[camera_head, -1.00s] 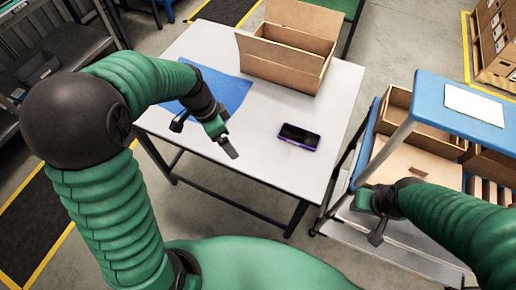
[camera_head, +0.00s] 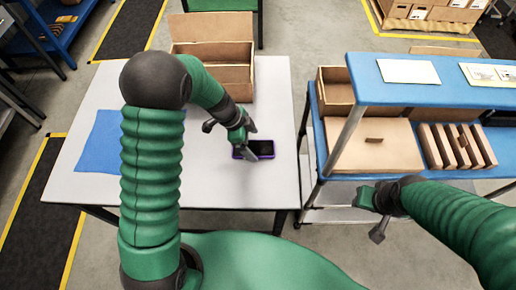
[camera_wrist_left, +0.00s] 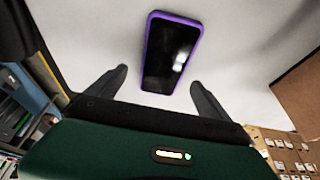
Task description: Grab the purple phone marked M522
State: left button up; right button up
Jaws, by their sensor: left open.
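The purple-edged phone (camera_head: 262,149) with a dark screen lies flat on the white table (camera_head: 210,185), near its right side. My left gripper (camera_head: 250,140) is over the phone's left part in the head view. In the left wrist view, the phone (camera_wrist_left: 171,52) lies ahead of the two spread fingers of my left gripper (camera_wrist_left: 160,82), its near end roughly between the tips. The gripper is open and empty. I cannot read any marking on the phone. My right gripper (camera_head: 376,212) hangs right of the table, away from the phone; its jaw opening is unclear.
An open cardboard box (camera_head: 214,60) stands at the back of the table. A blue mat (camera_head: 98,142) lies at the left. A blue-shelved cart (camera_head: 435,78) with cartons stands right of the table. The table's front strip is clear.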

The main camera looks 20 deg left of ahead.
aim_at(250, 147)
pick_arm(q)
jog(key=f, duration=0.1)
jog(key=a+f, duration=0.1)
jog(key=f, duration=0.1)
jog(key=shift+w+a, duration=0.15)
jog(key=shift+a, duration=0.2)
jog(key=shift+d+r, duration=0.15)
jog(key=shift+d, duration=0.5)
jog(key=c, duration=0.6)
jog(key=shift+d, duration=0.2)
jog(key=c, duration=0.5)
jog(key=shift+a, duration=0.2)
jog(key=c, duration=0.4)
jog(key=shift+a, duration=0.25)
jog(key=shift+c, duration=0.9)
pick_arm(e)
jog(key=shift+a+r, duration=0.15)
jog(key=shift+a, duration=0.4)
jog(key=shift+a+r, duration=0.15)
jog(key=shift+a, duration=0.35)
